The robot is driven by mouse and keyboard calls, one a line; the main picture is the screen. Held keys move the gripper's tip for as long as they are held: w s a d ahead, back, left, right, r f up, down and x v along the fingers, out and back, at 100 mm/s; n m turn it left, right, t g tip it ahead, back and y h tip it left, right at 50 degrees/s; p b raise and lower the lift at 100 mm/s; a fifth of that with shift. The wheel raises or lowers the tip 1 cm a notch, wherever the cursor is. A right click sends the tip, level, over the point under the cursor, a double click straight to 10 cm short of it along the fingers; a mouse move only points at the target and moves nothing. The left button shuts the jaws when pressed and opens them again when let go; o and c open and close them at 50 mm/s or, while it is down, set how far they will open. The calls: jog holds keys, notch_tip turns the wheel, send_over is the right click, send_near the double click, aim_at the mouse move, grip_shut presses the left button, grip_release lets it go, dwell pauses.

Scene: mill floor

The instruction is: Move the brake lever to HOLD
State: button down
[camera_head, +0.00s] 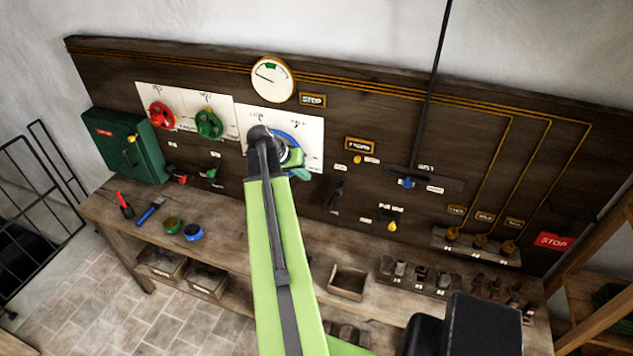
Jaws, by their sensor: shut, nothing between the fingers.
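A dark wooden panel (360,120) carries several levers and wheels. No label reading HOLD is legible, so I cannot tell for certain which control is the brake lever. A black lever (335,194) stands out from the panel right of my arm. A blue knob (407,183) sits on a dark horizontal bar with small plates, and a yellow-tipped lever (392,225) is below it. My gripper (295,162) is at the end of my green arm, in front of the blue wheel (288,136) on its white plate. It is shut and empty; my arm partly hides the wheel.
A red wheel (161,115) and a green wheel (209,124) are at left, beside a green box (126,146). The workbench (235,225) below holds tools, tins and trays. A round gauge (272,79) is above. A wooden frame (590,250) stands at right.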

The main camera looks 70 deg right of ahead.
jog(key=s+d+f+b, duration=0.5)
jog(key=s+f+b, duration=0.1)
jog(key=f+b, duration=0.1)
jog(key=shift+s+d+f, duration=0.15)
jog(key=shift+s+f, duration=0.1)
jog(key=shift+f, duration=0.3)
